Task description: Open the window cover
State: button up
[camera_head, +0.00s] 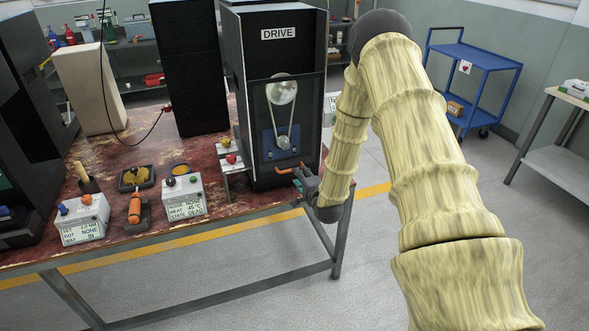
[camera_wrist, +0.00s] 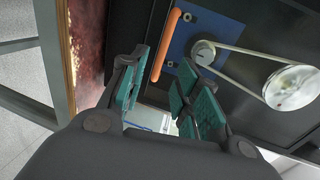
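The black machine marked DRIVE (camera_head: 250,60) stands at the table's right end. Its front window shows a silver pulley (camera_head: 281,92), a belt and a small lower pulley on a blue plate (camera_head: 268,138). I cannot make out a clear pane over it. An orange bar handle (camera_head: 287,171) is low on the front, and it shows in the wrist view (camera_wrist: 168,42). My gripper (camera_head: 301,174) is at this handle. In the wrist view my gripper (camera_wrist: 160,75) has its fingers apart, with the bar between or just beyond the tips. Contact cannot be told.
A small stand with red and yellow knobs (camera_head: 230,162) is left of the machine. Control boxes (camera_head: 183,196) and an orange-handled tool (camera_head: 135,208) lie further left on the table. A blue cart (camera_head: 480,57) stands behind right.

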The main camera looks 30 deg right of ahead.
jog(key=shift+p+x, duration=0.7)
jog(key=shift+x, duration=2.8)
grip_shut()
